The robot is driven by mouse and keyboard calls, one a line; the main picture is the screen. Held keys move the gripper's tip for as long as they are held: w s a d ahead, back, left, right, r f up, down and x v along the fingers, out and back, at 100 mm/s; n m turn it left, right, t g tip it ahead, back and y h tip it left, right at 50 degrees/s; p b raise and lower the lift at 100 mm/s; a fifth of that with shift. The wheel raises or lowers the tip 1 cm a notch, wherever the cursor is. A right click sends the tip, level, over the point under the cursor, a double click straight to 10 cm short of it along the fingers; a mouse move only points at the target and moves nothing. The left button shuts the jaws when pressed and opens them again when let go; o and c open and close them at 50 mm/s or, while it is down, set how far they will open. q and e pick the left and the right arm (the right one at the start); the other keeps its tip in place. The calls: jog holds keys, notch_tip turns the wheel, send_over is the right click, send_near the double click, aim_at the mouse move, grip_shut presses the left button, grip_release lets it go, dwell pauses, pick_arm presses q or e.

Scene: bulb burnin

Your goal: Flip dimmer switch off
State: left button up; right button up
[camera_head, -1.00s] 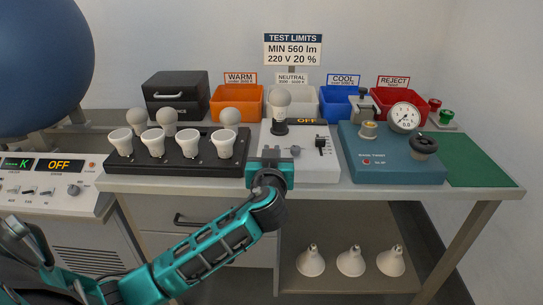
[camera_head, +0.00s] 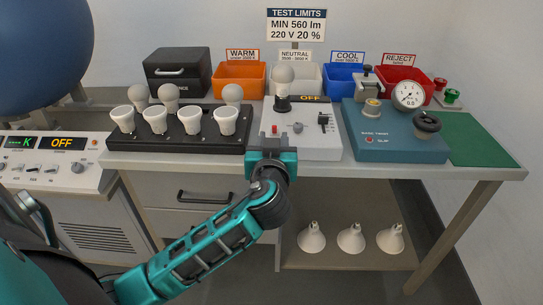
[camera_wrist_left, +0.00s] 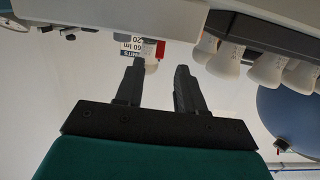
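The white test box (camera_head: 315,148) stands on the bench with a bulb (camera_head: 283,80) upright in its socket. Its display (camera_head: 309,99) reads OFF. Its top carries a red switch (camera_head: 274,129), a grey round knob (camera_head: 298,128) and a black slider (camera_head: 323,120); I cannot tell which is labelled as the dimmer switch. My left gripper (camera_head: 272,155) is at the box's front left edge, in front of the red switch and apart from it. In the left wrist view the fingers (camera_wrist_left: 157,86) are spread with nothing between them. My right gripper is not seen.
A black rack (camera_head: 180,142) with several bulbs is left of the box. A teal tester (camera_head: 395,148) with a gauge is to the right. Coloured bins (camera_head: 240,81) line the back. Another instrument (camera_head: 62,170) at far left also reads OFF.

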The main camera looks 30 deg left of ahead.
pick_arm(q)
jog(key=v, duration=0.8)
jog(key=shift+d, duration=0.1)
jog(key=s+d+f+m+g+h+p, duration=0.1)
jog(key=s+d+f+m+h+p, duration=0.3)
jog(key=f, duration=0.3)
jog(key=s+d+f+m+g+h+p, duration=0.2)
jog(key=s+d+f+m+h+p, duration=0.2)
jog(key=s+f+h, duration=0.2)
notch_tip(320, 180, down, 3)
jog(key=shift+s+r+m+h+p, duration=0.15)
jog(key=shift+s+m+h+p, duration=0.15)
jog(key=shift+s+m+p, duration=0.1)
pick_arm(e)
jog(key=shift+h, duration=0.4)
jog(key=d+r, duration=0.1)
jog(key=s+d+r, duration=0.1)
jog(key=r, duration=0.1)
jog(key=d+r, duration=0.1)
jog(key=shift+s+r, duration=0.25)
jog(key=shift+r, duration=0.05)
pick_arm(q)
jog(key=shift+d, duration=0.1)
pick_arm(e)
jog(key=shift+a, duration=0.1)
